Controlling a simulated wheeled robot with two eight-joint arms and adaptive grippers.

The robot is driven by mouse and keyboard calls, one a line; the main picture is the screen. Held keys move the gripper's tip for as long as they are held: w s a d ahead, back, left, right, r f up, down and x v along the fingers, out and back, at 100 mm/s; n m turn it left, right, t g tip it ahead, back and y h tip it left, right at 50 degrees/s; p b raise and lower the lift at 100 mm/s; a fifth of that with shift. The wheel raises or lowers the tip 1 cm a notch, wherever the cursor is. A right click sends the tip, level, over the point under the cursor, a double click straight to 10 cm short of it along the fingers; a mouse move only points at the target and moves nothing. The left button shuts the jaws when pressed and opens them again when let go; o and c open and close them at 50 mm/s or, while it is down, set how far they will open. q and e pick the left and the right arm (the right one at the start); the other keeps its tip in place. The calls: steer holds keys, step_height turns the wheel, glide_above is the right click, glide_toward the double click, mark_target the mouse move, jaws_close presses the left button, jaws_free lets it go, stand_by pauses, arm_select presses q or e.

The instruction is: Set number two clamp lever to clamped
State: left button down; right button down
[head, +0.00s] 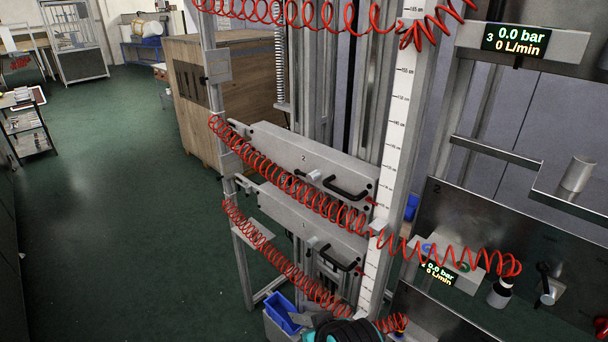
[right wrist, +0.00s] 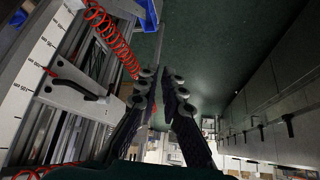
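In the head view, the number two carriage plate (head: 283,148) is a grey bar marked "2" on the upright frame. It carries a black bent handle (head: 346,190) and a small light-grey fitting (head: 314,177) left of it. I cannot tell which part is the clamp lever, or its setting. A similar plate marked "1" (head: 300,232) sits below. My right gripper (right wrist: 158,74) shows in the right wrist view, fingertips apart with nothing between them. A dark handle on a grey plate (right wrist: 82,88) lies left of it, apart from the fingers. My left gripper is not in view.
Red coiled hoses (head: 290,182) hang across the front of the plates. A ruler post (head: 396,130) stands right of them. Panels with displays (head: 515,40) are at right. A blue bin (head: 282,312) stands low in front. Green floor (head: 120,150) is open at left.

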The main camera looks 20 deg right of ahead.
steer(key=w+d+r+n+p, duration=0.2)
steer(key=w+d+r+p, duration=0.1)
steer(key=w+r+p, duration=0.5)
steer(key=w+d+r+n+y+p, duration=0.1)
steer(key=w+d+r+p, duration=0.3)
steer(key=w+r+p, duration=0.4)
steer(key=w+d+r+n+p, duration=0.2)
steer(key=w+r+p, duration=0.6)
steer(key=r, duration=1)
steer(key=shift+w+d+r+n+t+p, duration=0.15)
steer(key=shift+w+d+n+t+p, duration=0.2)
steer(key=shift+d, duration=0.85)
glide_above(298, 171)
steer(key=s, duration=0.3)
step_height(298, 171, down, 7)
steer(key=shift+w+d+f, duration=0.15)
steer(key=shift+f, duration=1)
steer(key=shift+w+d+f, duration=0.1)
steer(key=shift+f, duration=1)
